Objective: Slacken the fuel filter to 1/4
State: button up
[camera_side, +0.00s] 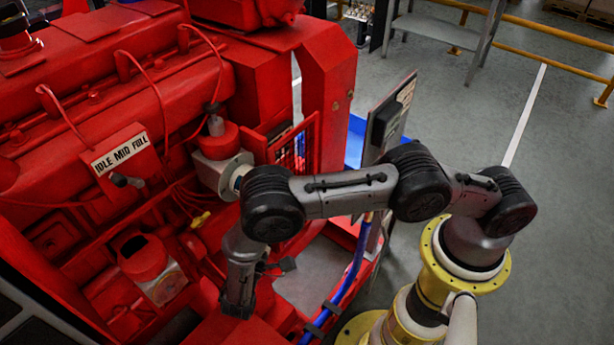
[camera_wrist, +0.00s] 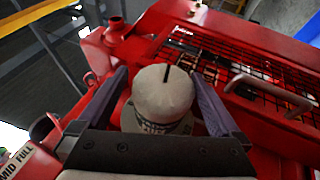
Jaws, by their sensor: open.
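The fuel filter (camera_wrist: 160,112) is a pale grey canister in the middle of the wrist view. A short dark line marks its rounded end, and printed lettering shows on its side. My gripper (camera_wrist: 160,80) is open, with one grey jaw on each side of the filter. Narrow gaps seem to show between the jaws and the canister, so I see no firm hold. The lower part of the filter is hidden behind the gripper body. In the side view my arm reaches into the engine from the right, and the jaws cannot be made out clearly there.
The red engine (camera_side: 100,100) surrounds the work area. An IDLE MID FULL plate (camera_side: 120,152) stands to the left, with thin red pipes nearby. A mesh guard (camera_wrist: 240,75) lies close to the filter's right. Another red-topped canister (camera_side: 145,260) sits lower left.

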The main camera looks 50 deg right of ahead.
notch_tip(320, 180, up, 4)
jog(key=shift+s+a+f, duration=0.15)
jog(key=shift+f, duration=0.1)
jog(key=s+d+r, duration=0.2)
jog(key=s+r, duration=0.2)
jog(key=s, duration=0.2)
jog(key=s+d+r, duration=0.2)
jog(key=s+r, duration=0.3)
jog(key=s, duration=0.2)
jog(key=shift+d, duration=0.4)
